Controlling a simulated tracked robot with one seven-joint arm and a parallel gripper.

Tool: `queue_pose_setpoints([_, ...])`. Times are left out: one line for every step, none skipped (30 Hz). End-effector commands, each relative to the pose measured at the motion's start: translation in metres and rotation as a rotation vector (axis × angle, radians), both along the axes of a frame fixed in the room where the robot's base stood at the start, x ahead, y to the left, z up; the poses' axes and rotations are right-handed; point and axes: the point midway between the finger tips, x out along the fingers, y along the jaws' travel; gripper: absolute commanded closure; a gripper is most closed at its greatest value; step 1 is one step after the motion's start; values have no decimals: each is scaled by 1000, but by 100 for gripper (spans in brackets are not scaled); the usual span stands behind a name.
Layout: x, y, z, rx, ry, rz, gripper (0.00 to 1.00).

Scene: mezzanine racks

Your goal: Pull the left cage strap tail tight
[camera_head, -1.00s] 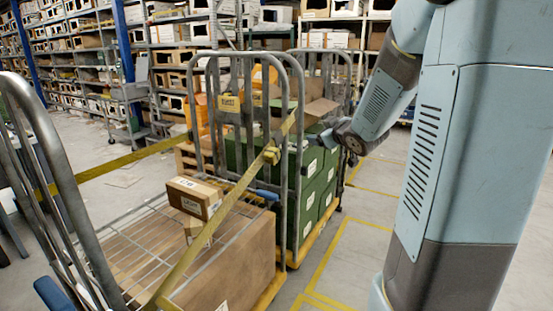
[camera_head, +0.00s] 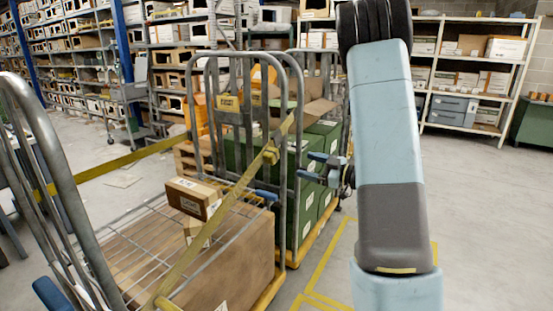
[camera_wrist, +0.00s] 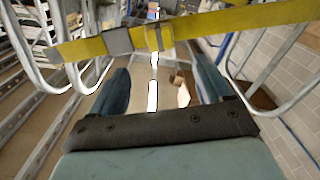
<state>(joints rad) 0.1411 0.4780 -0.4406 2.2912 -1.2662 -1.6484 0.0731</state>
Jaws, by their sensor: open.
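A yellow strap (camera_head: 215,223) runs slanting across the front roll cage (camera_head: 190,72), with a buckle (camera_head: 270,155) near the cage's right upright. In the wrist view the strap (camera_wrist: 215,24) crosses the top, with a grey buckle (camera_wrist: 118,41) and a yellow keeper on it. The strap's loose end appears to lie at the left there. My gripper (camera_head: 312,168) is to the right of the buckle, beside the cage upright. In the wrist view my gripper (camera_wrist: 162,78) has its two blue fingers wide apart, nothing between them, below the strap and apart from it.
Small cartons (camera_head: 193,198) sit on the wire shelf over a large brown box (camera_head: 232,262). Green crates (camera_head: 308,200) stand behind the cage. Another strap (camera_head: 125,160) stretches left to a near cage frame (camera_head: 50,150). Floor at the right is clear before a white rack (camera_head: 480,70).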

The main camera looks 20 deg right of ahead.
Motion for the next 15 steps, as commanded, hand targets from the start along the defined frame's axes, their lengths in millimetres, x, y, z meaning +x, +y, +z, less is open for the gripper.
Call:
queue_pose_setpoints([4,5,0,-1,-1,3,21])
queue_pose_setpoints([7,8,0,-1,-1,3,21])
queue_pose_setpoints([11,13,0,-1,-1,3,21])
queue_pose_setpoints([14,16,0,-1,-1,3,21])
queue_pose_setpoints([18,19,0,-2,-1,3,21])
queue_pose_setpoints([23,25,0,-2,-1,3,21])
queue_pose_setpoints([27,28,0,-2,-1,3,21])
queue_pose_setpoints([31,32,0,-2,-1,3,21])
queue_pose_setpoints([36,37,0,-1,-1,3,21])
queue_pose_setpoints([39,41,0,-1,0,3,21])
queue_pose_setpoints([43,44,0,-2,1,2,21])
queue_pose_setpoints([49,50,0,-2,-1,2,21])
queue_pose_setpoints([52,53,0,-2,-1,2,21])
queue_pose_setpoints([56,57,0,-2,-1,2,21])
queue_pose_setpoints([61,62,0,-2,-1,2,21])
